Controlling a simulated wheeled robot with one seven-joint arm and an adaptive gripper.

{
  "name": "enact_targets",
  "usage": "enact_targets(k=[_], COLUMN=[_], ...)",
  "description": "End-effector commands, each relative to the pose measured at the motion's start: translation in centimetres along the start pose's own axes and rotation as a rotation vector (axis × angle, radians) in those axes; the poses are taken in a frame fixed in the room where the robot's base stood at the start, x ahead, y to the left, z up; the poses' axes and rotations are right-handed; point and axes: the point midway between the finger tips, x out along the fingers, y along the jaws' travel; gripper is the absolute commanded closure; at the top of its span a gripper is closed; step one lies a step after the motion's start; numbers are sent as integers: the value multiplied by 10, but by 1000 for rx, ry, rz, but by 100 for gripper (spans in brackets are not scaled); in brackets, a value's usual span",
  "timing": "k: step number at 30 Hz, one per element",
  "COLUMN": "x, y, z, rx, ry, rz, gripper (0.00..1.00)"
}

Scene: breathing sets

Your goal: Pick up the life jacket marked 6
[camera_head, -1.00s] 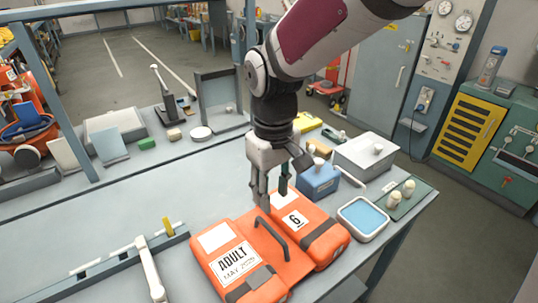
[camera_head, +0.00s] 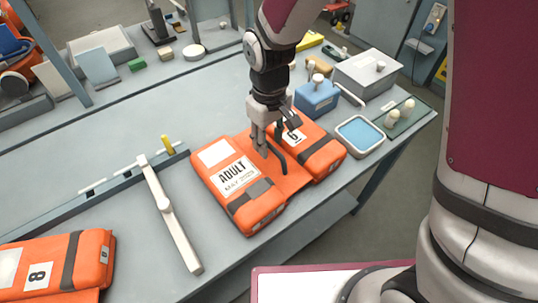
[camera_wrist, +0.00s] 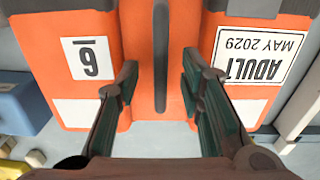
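The orange life jacket marked 6 (camera_head: 292,181) lies on the grey bench, with a black strap handle (camera_head: 277,158) between its two padded halves. One half bears the label "ADULT MAY 2029", the other the number 6. My gripper (camera_head: 272,146) points down over the jacket at the handle. In the wrist view, the jacket (camera_wrist: 140,40) fills the top, and the open fingers (camera_wrist: 160,70) are on either side of the handle (camera_wrist: 160,55). The fingers look apart from the handle. My gripper partly hides the 6 in the head view.
Another orange jacket, marked 8 (camera_head: 92,262), lies at lower left. A blue box (camera_head: 318,98), a blue-lined tray (camera_head: 360,134) and a white lidded box (camera_head: 368,70) are behind and right.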

Motion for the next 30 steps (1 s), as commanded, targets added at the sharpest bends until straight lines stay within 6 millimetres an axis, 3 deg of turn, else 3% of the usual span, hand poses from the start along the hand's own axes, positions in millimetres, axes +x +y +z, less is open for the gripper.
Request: enact_targets(k=[5,13,18,30], x=[18,20,20,20], y=[-1,0,0,0], z=[0,0,0,-1], rx=[-2,-1,-1,-1], ry=[0,1,1,3], rz=[0,0,0,0], gripper=[65,65,100,100])
